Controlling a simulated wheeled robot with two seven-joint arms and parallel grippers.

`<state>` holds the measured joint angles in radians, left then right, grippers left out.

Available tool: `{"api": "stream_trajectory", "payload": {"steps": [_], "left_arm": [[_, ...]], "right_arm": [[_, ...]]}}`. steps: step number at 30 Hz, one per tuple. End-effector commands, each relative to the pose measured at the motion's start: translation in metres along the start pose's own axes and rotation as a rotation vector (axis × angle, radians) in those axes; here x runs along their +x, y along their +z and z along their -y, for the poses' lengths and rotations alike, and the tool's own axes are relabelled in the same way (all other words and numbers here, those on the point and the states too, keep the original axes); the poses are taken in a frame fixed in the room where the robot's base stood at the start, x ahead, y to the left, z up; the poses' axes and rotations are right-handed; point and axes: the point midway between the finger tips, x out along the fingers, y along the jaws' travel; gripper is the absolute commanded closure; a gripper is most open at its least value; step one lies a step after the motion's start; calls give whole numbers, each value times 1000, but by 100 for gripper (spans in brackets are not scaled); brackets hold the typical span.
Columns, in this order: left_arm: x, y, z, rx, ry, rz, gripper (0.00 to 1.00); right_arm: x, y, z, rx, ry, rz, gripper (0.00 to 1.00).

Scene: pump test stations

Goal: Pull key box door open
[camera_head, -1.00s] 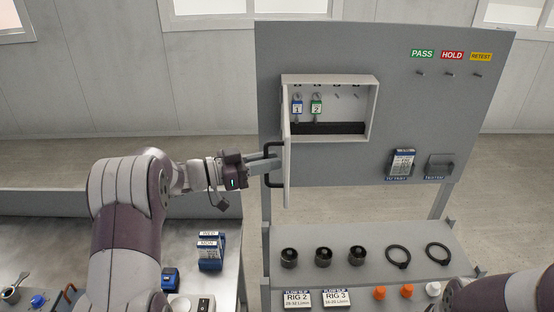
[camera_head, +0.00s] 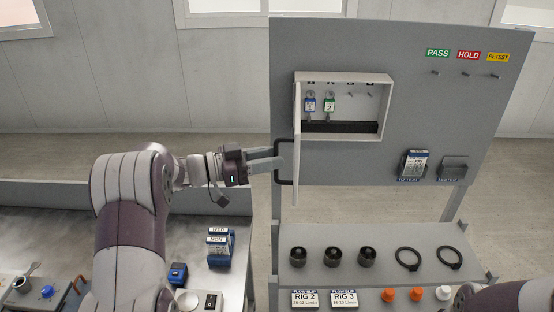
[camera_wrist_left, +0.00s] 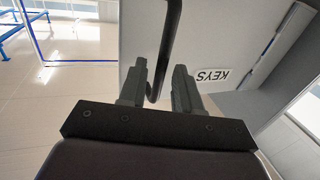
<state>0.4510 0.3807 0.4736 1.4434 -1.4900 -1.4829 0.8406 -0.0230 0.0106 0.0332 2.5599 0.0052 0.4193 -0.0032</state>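The key box (camera_head: 386,110) is a shallow white box on the grey upright panel. Its door (camera_head: 296,150) is swung out from the box's left side and shows nearly edge-on. The black handle (camera_head: 278,177) is on the door's outer face. My left gripper (camera_head: 281,159) is at the handle, with its fingers apart. In the left wrist view, the handle bar (camera_wrist_left: 168,45) passes between the two fingers (camera_wrist_left: 159,85), with a gap visible. The door face (camera_wrist_left: 212,40) there carries an upside-down KEYS label. My right gripper is out of view; only part of that arm shows.
Two tagged keys (camera_head: 310,104) hang inside the box. Card holders (camera_head: 413,164) are on the panel's lower right. A shelf (camera_head: 380,238) below bears black rings and fittings. A metal bench (camera_head: 190,240) with blue items stands at left. The floor behind is clear.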

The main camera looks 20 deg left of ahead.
Motion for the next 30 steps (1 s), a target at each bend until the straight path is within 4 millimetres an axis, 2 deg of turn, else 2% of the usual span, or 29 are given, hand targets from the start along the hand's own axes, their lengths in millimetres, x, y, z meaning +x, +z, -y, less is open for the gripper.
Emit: {"api": "stream_trajectory", "payload": {"steps": [1, 6, 12, 16, 30], "left_arm": [[-14, 8, 1, 3, -6, 1, 67], [-62, 7, 1, 4, -6, 0, 67], [-98, 3, 0, 3, -3, 0, 67], [-105, 0, 0, 2, -2, -1, 67], [-105, 0, 0, 16, -1, -1, 67]], "right_arm": [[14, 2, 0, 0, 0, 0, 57], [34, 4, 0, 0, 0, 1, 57], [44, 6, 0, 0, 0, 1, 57], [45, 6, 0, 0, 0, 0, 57], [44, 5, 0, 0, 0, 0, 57]]}}
